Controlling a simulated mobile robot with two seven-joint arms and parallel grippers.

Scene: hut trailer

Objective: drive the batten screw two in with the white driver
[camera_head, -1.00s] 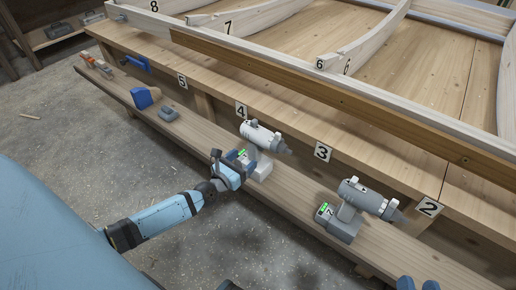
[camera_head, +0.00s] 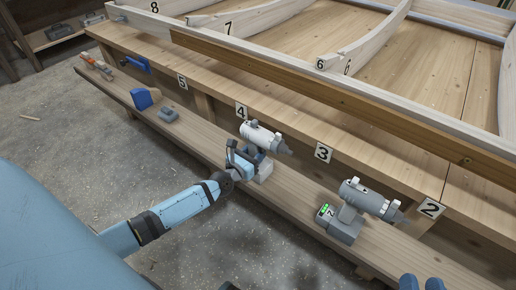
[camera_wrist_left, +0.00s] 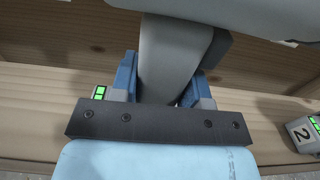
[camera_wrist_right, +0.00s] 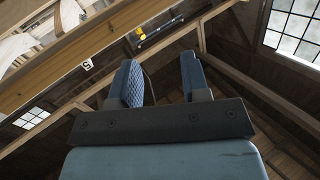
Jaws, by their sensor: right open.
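The white driver (camera_head: 262,137) stands upright on the low plank, its nose to the right. My left gripper (camera_head: 243,160) is at its handle, above the battery foot. In the left wrist view the fingers (camera_wrist_left: 160,85) lie on both sides of the grey handle (camera_wrist_left: 165,55); whether they press on it is unclear. The brown batten (camera_head: 300,90) lies along the frame's front edge. A small dark spot (camera_head: 467,160) near its right end may be a screw. My right gripper (camera_head: 421,284) shows at the bottom right; its fingers (camera_wrist_right: 165,80) are apart and empty.
A grey driver (camera_head: 368,199) marked 2 stands further right on the low plank (camera_head: 290,190). Number plates line the bench edge.

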